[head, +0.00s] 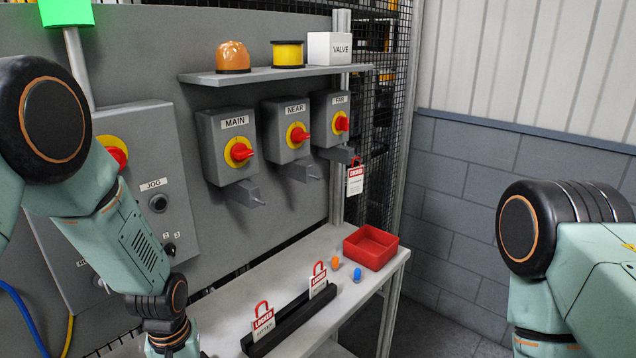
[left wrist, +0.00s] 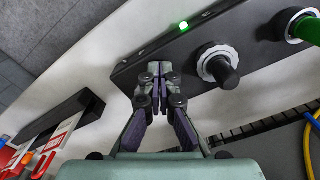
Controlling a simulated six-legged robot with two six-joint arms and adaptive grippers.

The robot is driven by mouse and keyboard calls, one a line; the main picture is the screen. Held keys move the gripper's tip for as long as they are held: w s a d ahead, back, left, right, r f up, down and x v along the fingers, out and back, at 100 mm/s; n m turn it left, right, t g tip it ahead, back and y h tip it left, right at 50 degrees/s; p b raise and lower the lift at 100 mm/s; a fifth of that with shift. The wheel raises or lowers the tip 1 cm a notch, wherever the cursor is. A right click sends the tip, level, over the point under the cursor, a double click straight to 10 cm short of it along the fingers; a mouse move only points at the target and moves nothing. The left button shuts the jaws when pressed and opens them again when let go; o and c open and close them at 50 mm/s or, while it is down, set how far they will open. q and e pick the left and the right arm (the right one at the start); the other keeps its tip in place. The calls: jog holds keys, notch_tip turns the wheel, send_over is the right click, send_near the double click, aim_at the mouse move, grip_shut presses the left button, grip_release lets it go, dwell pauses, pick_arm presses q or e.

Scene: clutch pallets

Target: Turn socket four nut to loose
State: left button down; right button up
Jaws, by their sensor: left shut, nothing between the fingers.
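In the left wrist view a dark socket strip (left wrist: 165,72) runs diagonally across the light bench. A black plug with a white ribbed nut (left wrist: 204,58) sits in it. A second white nut (left wrist: 288,17) with a green plug is at the right edge. No socket numbers are readable, so I cannot tell which is socket four. My left gripper (left wrist: 155,72) is shut and empty, its tips over the strip, left of the black plug and apart from it. Whether the tips touch the strip is unclear. In the head view the left gripper and sockets are out of frame.
A green lamp (left wrist: 183,25) glows on the strip. Blue and yellow cables lie at right. In the head view a black rack (head: 290,322) holds red lockout tags near a red bin (head: 371,246). MAIN (head: 229,150), NEAR and a third switch box hang behind.

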pick_arm(q)
jog(key=shift+w+d+p, duration=0.15)
jog(key=shift+d+p, duration=0.2)
jog(key=shift+d, duration=0.35)
jog(key=shift+w+d+p, duration=0.1)
jog(key=shift+d+p, duration=0.1)
jog(key=shift+p, duration=0.1)
jog(key=shift+w+d, duration=0.25)
jog(key=shift+d, duration=0.1)
jog(key=shift+a, duration=0.1)
jog(key=shift+s+d, duration=0.1)
jog(key=shift+d, duration=0.1)
jog(key=shift+s+d+p, duration=0.1)
jog(key=shift+s+p, duration=0.05)
jog(key=shift+p, duration=0.3)
notch_tip(320, 180, up, 4)
jog(key=p, duration=0.3)
jog(key=shift+r, duration=0.15)
jog(key=shift+r+p, duration=0.35)
jog(key=shift+r, duration=0.55)
jog(key=shift+s, duration=0.1)
